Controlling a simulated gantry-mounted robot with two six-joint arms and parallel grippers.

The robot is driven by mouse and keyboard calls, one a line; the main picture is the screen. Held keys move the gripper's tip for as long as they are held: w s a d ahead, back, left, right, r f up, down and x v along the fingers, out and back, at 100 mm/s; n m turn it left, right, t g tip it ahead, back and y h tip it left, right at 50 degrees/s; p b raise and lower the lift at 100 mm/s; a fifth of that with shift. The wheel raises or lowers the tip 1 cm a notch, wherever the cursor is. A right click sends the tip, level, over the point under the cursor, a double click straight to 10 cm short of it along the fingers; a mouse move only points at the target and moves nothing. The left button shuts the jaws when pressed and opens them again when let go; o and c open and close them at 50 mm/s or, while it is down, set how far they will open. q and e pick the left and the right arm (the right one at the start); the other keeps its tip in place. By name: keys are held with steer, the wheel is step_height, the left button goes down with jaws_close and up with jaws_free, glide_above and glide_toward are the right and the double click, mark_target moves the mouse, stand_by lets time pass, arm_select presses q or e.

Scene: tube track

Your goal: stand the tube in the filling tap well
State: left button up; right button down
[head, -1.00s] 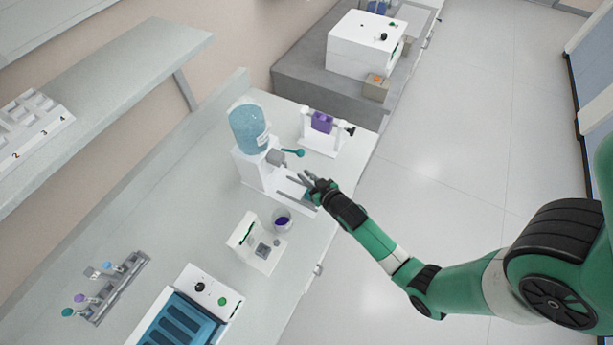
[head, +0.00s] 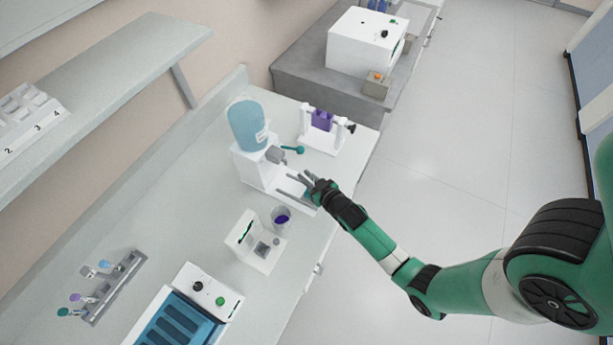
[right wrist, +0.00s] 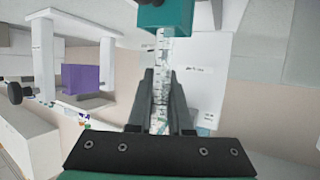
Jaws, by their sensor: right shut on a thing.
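My right gripper (head: 307,181) is shut on a clear tube with printed marks, seen upright between the fingers in the right wrist view (right wrist: 160,90). A teal block-like part (right wrist: 165,15) is at the tube's end, at the top of that view; I cannot tell if it is the cap. In the head view the tube is mostly hidden by the gripper. The filling tap (head: 252,166) is a white stand with a blue water bottle (head: 247,124) and a teal lever (head: 293,150). The gripper is at the right of its base. The well is not clearly visible. My left gripper is not in view.
A white stand with a purple block (head: 321,121) is behind the tap.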

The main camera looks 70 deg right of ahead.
steer(key=shift+f, duration=0.1)
stand_by(0.3)
steer(key=shift+f+b, duration=0.6)
steer(key=c, duration=0.8)
jaws_free()
steer(key=shift+o, duration=0.2)
steer(key=shift+s+a+r, duration=0.2)
steer(key=shift+s, duration=0.1)
steer(key=p+v, duration=0.1)
steer(key=v, duration=0.9)
steer(key=shift+s+a+r, duration=0.2)
steer(key=shift+s, duration=0.1)
